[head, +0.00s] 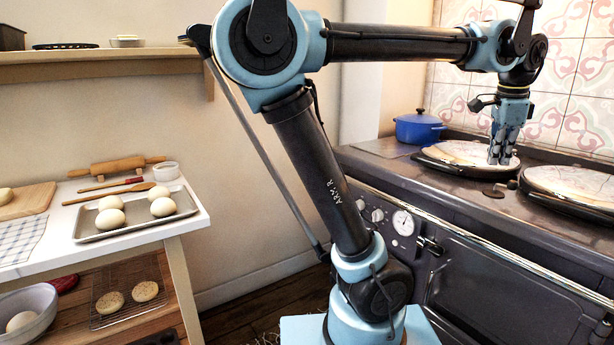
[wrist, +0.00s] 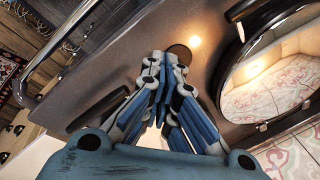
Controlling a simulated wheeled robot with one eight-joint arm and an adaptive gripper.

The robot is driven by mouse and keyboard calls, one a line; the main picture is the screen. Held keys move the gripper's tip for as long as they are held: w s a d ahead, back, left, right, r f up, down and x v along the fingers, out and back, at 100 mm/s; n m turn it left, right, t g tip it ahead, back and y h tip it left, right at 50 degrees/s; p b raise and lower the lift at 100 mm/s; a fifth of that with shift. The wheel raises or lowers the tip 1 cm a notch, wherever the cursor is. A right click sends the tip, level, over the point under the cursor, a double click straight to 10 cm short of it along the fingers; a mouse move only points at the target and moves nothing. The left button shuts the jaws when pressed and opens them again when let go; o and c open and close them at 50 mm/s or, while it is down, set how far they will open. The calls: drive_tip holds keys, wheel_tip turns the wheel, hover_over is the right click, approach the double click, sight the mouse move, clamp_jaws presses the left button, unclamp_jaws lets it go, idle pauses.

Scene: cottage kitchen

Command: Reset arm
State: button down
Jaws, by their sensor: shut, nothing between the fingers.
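My arm rises from its base in the middle of the head view and reaches to the right. My gripper (head: 498,160) hangs fingers-down over the dark range cooker (head: 470,262), by the front edge of the left round hob lid (head: 440,152). In the wrist view my gripper (wrist: 165,62) shows its blue fingers brought together at the tips, with nothing between them. A shiny round lid (wrist: 285,75) lies to the right of the fingers there. How high the fingertips are above the cooker top is hard to tell.
A blue pot (head: 418,128) stands at the cooker's back left. A second round lid (head: 575,186) is at the right. A white table (head: 190,222) at the left bears a tray (head: 130,226) of dough balls, a rolling pin (head: 117,166) and a board. A shelf (head: 110,60) hangs above.

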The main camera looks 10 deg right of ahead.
drive_tip(key=w+a+f+n, duration=0.5)
drive_tip(key=a+f, duration=0.1)
drive_tip(key=a, duration=0.4)
drive_tip(key=w+a+f+n, duration=0.5)
drive_tip(key=a+f+n, duration=0.15)
drive_tip(key=a, duration=0.25)
drive_tip(key=s+a+f+n, duration=0.2)
drive_tip(key=a+f+n, duration=0.3)
drive_tip(key=a+f, duration=0.2)
drive_tip(key=s+a+f+n+y, duration=0.1)
drive_tip(key=s+a+f+n, duration=0.2)
drive_tip(key=a+f+n, duration=0.3)
drive_tip(key=a+f, duration=0.2)
drive_tip(key=a, duration=0.1)
drive_tip(key=shift+f+t+y, duration=0.3)
